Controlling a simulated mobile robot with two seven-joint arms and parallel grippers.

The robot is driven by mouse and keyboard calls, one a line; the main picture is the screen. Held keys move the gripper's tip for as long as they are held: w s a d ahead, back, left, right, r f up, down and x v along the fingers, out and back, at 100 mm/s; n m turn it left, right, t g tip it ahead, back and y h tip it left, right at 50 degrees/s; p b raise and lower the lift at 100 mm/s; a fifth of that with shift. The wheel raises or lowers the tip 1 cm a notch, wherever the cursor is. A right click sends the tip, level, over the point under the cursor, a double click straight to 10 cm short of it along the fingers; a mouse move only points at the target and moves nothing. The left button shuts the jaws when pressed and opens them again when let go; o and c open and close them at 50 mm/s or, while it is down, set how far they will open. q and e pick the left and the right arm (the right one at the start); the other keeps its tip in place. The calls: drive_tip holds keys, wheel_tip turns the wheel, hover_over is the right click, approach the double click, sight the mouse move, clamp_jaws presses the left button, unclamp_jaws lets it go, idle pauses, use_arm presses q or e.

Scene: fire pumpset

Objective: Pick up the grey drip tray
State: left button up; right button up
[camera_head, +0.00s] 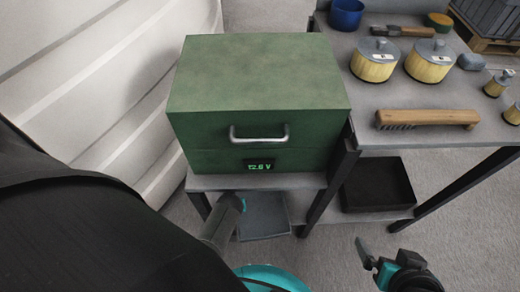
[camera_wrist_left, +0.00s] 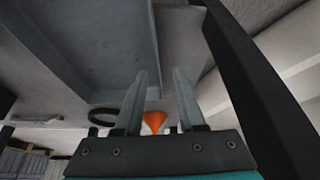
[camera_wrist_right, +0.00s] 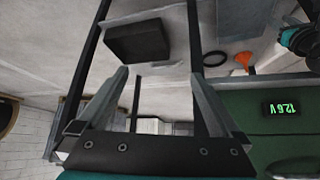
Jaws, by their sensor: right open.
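The grey drip tray (camera_head: 264,216) appears to be the flat grey tray low under the green box's stand in the head view, partly hidden by my left arm. A broad grey surface with a raised edge, likely this tray, fills the upper left of the left wrist view (camera_wrist_left: 95,45). My left gripper (camera_wrist_left: 160,72) has its fingers apart with nothing gripped, close beside that surface. In the head view its fingers are hidden. My right gripper (camera_head: 368,254) is open and empty, low in front of the shelving; its spread fingers show in the right wrist view (camera_wrist_right: 160,75).
A green box (camera_head: 258,95) with a handle and lit display stands above the tray. A black tray (camera_head: 378,186) lies on the lower shelf to the right. Dark stand legs (camera_head: 334,180) flank the space. An orange funnel (camera_wrist_left: 155,121) and black ring (camera_wrist_left: 104,116) lie beyond my left fingers.

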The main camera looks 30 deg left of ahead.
use_arm(q)
drive_tip(key=shift+f+b, duration=0.45)
drive_tip(key=shift+w+d+f+b, duration=0.1)
drive_tip(key=shift+f+b, duration=0.9)
drive_tip(key=shift+b, duration=0.1)
drive_tip(key=shift+w+f+b, duration=0.25)
drive_tip(key=shift+f+b, duration=0.3)
drive_tip(key=shift+w+a+f+b, duration=0.15)
drive_tip(key=shift+a+f+b, duration=0.1)
drive_tip(key=shift+f+b, duration=0.25)
use_arm(e)
drive_tip(key=w+a+r+t+y, duration=0.2)
drive_tip(key=a+r+t+y, duration=0.1)
drive_tip(key=a+t, duration=0.5)
drive_tip(key=shift+w+a+m+t+y, duration=0.15)
drive_tip(key=shift+a+m+t+y, duration=0.15)
drive_tip(key=shift+t+y, duration=0.4)
drive_tip(key=shift+r, duration=0.1)
use_arm(q)
clamp_jaws()
drive_tip(key=shift+r, duration=0.1)
